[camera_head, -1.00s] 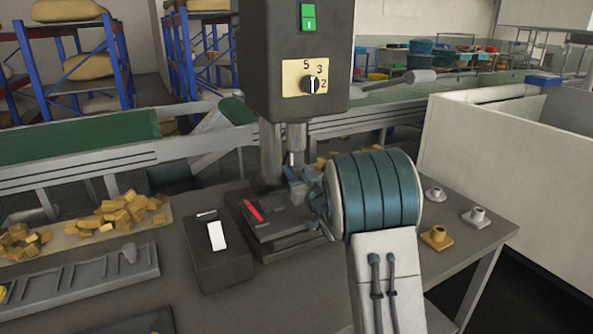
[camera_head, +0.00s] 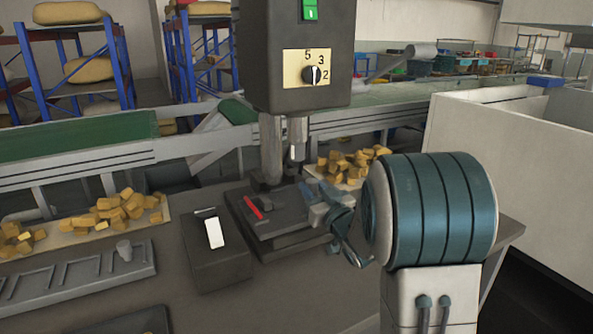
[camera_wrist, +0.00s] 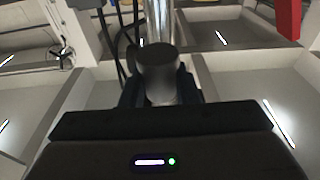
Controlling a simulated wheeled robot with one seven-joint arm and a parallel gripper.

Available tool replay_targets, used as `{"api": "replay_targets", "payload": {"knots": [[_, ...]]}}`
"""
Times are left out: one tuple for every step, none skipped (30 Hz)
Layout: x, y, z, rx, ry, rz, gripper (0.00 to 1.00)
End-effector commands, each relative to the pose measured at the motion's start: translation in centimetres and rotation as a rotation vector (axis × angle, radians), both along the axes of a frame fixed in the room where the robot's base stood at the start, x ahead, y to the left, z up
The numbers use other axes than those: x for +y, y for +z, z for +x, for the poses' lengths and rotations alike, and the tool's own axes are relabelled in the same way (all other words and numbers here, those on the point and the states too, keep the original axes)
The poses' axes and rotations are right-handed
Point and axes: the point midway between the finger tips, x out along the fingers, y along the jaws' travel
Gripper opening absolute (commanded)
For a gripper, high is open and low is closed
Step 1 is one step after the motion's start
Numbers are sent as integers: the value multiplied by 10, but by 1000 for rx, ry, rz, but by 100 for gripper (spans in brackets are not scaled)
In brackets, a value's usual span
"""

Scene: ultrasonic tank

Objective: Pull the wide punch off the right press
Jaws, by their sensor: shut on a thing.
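The press (camera_head: 300,85) stands in the middle of the head view, with a number dial and a green switch. Its bright ram (camera_head: 297,142) hangs over a dark base (camera_head: 265,222) with a red mark; I see no punch on its lower end. My gripper (camera_head: 312,200) is low, just right of the ram and apart from it. In the wrist view it is shut on a dark grey round piece (camera_wrist: 158,68), which looks like the wide punch. In the head view the fingers and wrist mostly hide this piece.
A dark box (camera_head: 215,260) with a white patch stands left of the press base. A slotted grey rack (camera_head: 75,285) with a small peg (camera_head: 124,250) lies at the left. Yellow pieces (camera_head: 120,208) lie behind it. My arm covers the bench's right side.

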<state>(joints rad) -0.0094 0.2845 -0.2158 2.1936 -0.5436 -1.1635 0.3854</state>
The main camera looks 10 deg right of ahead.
Motion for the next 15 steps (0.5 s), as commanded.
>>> {"api": "replay_targets", "payload": {"knots": [[-3, 0, -5, -4, -2, 1, 0], [-4, 1, -8, -4, -2, 1, 0], [-5, 0, -12, -4, -2, 1, 0], [-6, 0, -15, -3, -1, 0, 0], [-6, 0, -18, -4, -1, 0, 0], [-7, 1, -21, -4, -1, 0, 0], [-8, 0, -24, -4, -1, 0, 0], [-9, 0, -27, -4, -1, 0, 0], [-10, 1, -31, -5, -1, 1, 0], [-11, 1, -34, -4, -1, -1, 0], [-12, 1, -37, -4, -1, -1, 0], [-14, 1, -40, -3, -1, 0, 0], [-14, 1, -42, -4, -1, 0, 0], [-15, 1, -44, -4, -1, 0, 0], [-16, 1, -47, -4, -1, 0, 0]]}}
